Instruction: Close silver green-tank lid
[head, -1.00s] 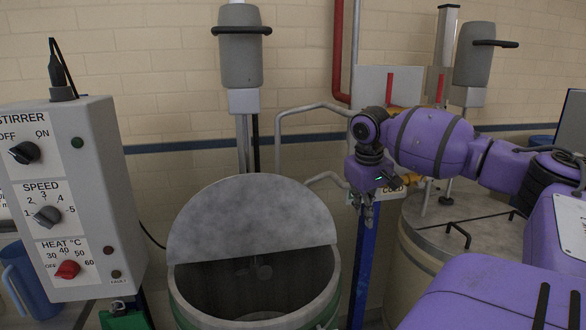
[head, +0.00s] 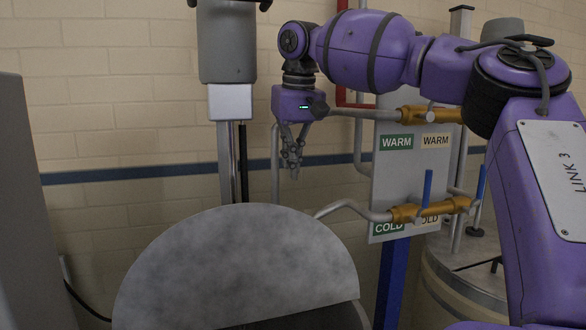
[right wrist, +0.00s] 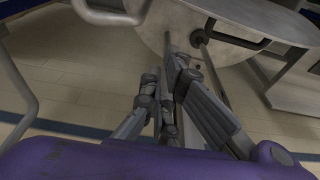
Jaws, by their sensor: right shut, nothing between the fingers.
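The silver lid (head: 235,265) stands raised at the bottom middle of the head view, as a half-round grey metal plate. Only a small piece of the tank's rim shows below its right edge. My right gripper (head: 293,172) hangs fingers down above and behind the lid's upper right edge, apart from it in the picture. Its fingers are together and empty; they also show in the right wrist view (right wrist: 168,85). A pale round plate with a dark bar handle (right wrist: 236,40) lies beyond them there; I cannot tell whether it is this lid. My left gripper is out of view.
Pipes with brass valves (head: 432,210) and a WARM/COLD sign panel (head: 388,185) stand right of the lid. A stirrer motor (head: 227,45) on a post rises behind it. Another lidded tank (head: 465,285) is at the right. A grey box (head: 30,210) edges the left.

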